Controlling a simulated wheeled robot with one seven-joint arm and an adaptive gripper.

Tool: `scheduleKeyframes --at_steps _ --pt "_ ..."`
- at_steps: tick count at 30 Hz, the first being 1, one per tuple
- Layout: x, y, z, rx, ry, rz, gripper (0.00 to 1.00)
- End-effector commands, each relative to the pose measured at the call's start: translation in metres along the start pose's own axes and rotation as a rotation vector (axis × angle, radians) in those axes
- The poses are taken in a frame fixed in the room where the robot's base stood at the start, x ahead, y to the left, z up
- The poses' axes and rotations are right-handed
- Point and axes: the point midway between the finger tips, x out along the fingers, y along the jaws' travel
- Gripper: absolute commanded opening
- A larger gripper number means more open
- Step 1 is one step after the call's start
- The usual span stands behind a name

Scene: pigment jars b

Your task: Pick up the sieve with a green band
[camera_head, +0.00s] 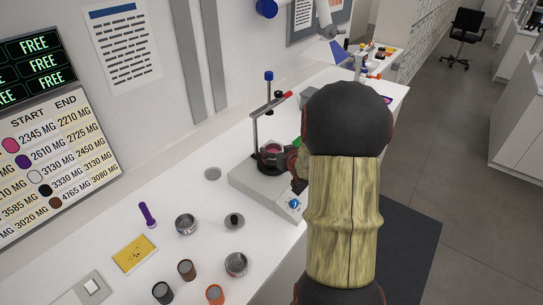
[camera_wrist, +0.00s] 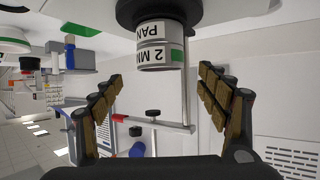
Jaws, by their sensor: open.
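In the wrist view, which shows the scene upside down, a short pale stack marked "PAN" and "2 MM" stands on a dark round seat. The "2 MM" part, the sieve with a green band (camera_wrist: 177,55), has a green patch at its side. My gripper (camera_wrist: 160,98) is open and empty, one finger to each side, with the sieve ahead of it and not touched as far as I can see. In the head view my arm covers most of the gripper, beside the shaker (camera_head: 260,185); the sieve cannot be clearly told there.
The shaker's upright rod (camera_head: 255,125) carries a red-tipped clamp bar (camera_head: 275,103) above the seat. A wall is close behind.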

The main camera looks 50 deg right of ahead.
Motion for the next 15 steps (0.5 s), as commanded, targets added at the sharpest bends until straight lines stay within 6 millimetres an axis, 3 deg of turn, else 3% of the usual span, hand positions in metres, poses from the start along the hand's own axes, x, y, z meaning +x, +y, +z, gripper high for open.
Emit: scheduleKeyframes --at_steps 9,15 --pt "0.041 -0.002 0.003 0.000 -0.002 0.000 0.75" --pt "0.058 -0.002 0.002 -0.001 -0.002 0.000 0.75"
